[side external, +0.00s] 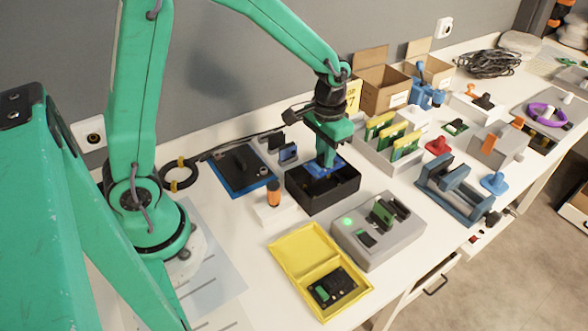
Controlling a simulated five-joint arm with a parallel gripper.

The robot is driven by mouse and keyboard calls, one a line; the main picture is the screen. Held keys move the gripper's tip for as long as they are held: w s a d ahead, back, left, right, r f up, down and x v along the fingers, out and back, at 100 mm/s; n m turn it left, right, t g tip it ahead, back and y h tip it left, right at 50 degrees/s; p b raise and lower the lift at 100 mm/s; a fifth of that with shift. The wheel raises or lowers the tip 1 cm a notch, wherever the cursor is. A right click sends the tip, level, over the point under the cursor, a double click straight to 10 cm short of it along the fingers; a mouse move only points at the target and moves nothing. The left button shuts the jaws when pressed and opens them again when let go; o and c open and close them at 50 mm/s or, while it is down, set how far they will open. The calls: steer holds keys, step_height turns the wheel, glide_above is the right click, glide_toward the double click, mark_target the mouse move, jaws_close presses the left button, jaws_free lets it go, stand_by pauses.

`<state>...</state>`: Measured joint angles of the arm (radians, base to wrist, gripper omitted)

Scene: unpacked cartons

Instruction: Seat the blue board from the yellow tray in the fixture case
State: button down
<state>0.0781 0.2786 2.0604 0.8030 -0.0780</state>
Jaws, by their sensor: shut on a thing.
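My gripper (327,158) points down over the black open fixture case (318,203) near the middle of the bench. It is shut on the blue board (318,170), which sits at the case's mouth, partly inside its walls. My gripper and the case walls hide part of the board, and I cannot tell whether it touches the case floor. The yellow tray (294,250) lies open nearer the front edge. A dark part with a green patch (333,288) lies in the tray's front half.
A grey block with a green light (376,246) stands right of the case. A blue-edged black pad (240,168) lies behind left. A rack of yellow-green cards (392,147) stands behind right.

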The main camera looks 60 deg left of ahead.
steer(key=shift+f, duration=3.2)
steer(key=c, duration=1.3)
jaws_free()
steer(key=shift+o, duration=0.2)
steer(key=shift+r, duration=0.1)
steer(key=shift+r, duration=3.8)
